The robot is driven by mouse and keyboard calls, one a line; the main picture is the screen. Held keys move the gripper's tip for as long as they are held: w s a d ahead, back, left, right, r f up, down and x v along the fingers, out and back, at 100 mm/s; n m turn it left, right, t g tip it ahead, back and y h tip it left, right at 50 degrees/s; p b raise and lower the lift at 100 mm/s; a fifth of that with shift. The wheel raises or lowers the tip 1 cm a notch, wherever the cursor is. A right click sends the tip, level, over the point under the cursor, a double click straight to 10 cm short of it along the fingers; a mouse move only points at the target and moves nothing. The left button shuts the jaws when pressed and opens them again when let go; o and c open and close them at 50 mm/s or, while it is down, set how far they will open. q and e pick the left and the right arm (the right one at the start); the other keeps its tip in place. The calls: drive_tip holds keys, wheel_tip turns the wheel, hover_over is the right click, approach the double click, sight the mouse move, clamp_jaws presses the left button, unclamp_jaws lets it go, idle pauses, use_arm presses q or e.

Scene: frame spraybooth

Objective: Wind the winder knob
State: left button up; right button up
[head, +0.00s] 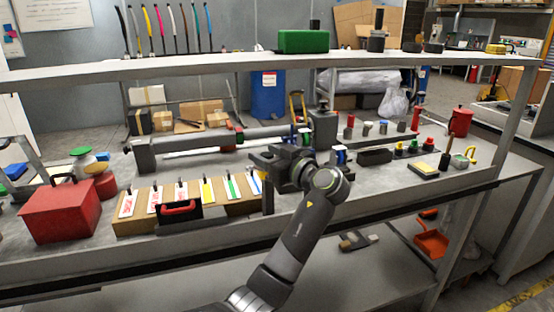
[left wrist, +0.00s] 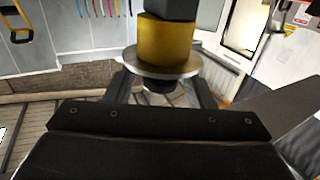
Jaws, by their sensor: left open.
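In the left wrist view a brass-coloured round part (left wrist: 168,42), which looks like the winder knob, stands upright straight ahead, with a dark piece above it and a pale round flange (left wrist: 158,65) below. My left gripper (left wrist: 160,88) is open, its two fingers apart on either side below the flange; I cannot tell whether they touch anything. In the head view my left gripper (head: 261,160) is over the middle of the bench, behind the row of coloured cards, and the brass part is not clearly visible there. My right gripper is not in view.
A slotted card box (head: 134,227) and a red toolbox (head: 60,212) stand front left. A grey upright block (head: 323,130) is behind my left gripper. Several small cups and a red can (head: 460,121) are at the right. A shelf (head: 230,66) crosses above the bench.

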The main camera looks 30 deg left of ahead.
use_arm(q)
drive_tip(key=b+v, duration=0.4)
drive_tip(key=v, duration=1.3)
drive_tip(key=shift+d, duration=0.2)
drive_tip(key=shift+r, duration=0.1)
